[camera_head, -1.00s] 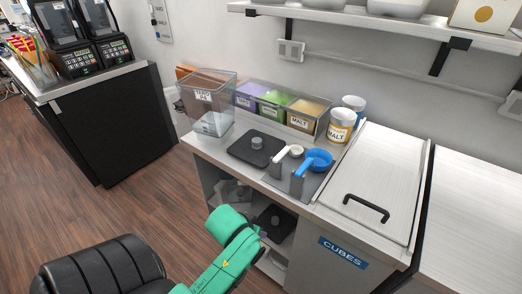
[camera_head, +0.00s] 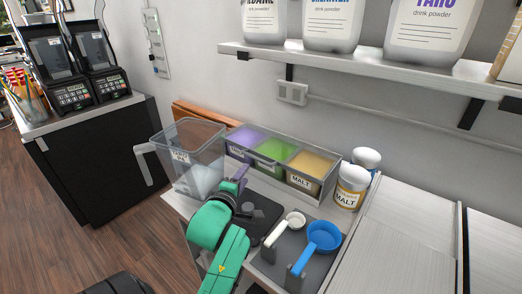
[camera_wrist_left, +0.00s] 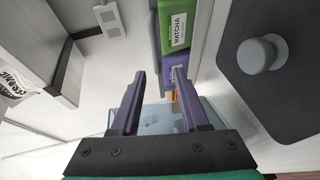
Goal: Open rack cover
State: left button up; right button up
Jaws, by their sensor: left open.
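No part is labelled as the rack cover, so I cannot tell which it is. A black square lid (camera_head: 262,222) with a round knob lies flat on the counter; it also shows at the right of the left wrist view (camera_wrist_left: 285,85). A pale flat panel (camera_head: 405,240) lies at the right of the counter; its front is cut off. My left gripper (camera_head: 240,180) is at the far left side of the black lid, near the clear bin. In the left wrist view its purple fingers (camera_wrist_left: 159,74) are apart with nothing between them. My right gripper is not in view.
A clear bin (camera_head: 186,152) and a see-through rack with purple, green and yellow (camera_head: 311,164) powder stand along the wall. Malt jars (camera_head: 351,188), a blue scoop (camera_head: 323,236) and a white scoop (camera_head: 294,220) sit to the right. A shelf (camera_head: 390,72) overhangs the back.

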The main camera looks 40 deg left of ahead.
aim_at(254, 158)
pick_arm(q)
jog(key=p+x, duration=0.1)
jog(key=x, duration=0.5)
jog(key=r+p+x, duration=0.1)
jog(key=x, duration=0.2)
jog(key=shift+w+p, duration=0.1)
jog(key=shift+p, duration=0.25)
jog(key=x, duration=0.2)
jog(key=shift+w+a+f, duration=0.1)
jog(key=shift+w+f, duration=0.05)
jog(key=shift+w, duration=0.2)
jog(key=shift+c, duration=0.6)
grip_shut()
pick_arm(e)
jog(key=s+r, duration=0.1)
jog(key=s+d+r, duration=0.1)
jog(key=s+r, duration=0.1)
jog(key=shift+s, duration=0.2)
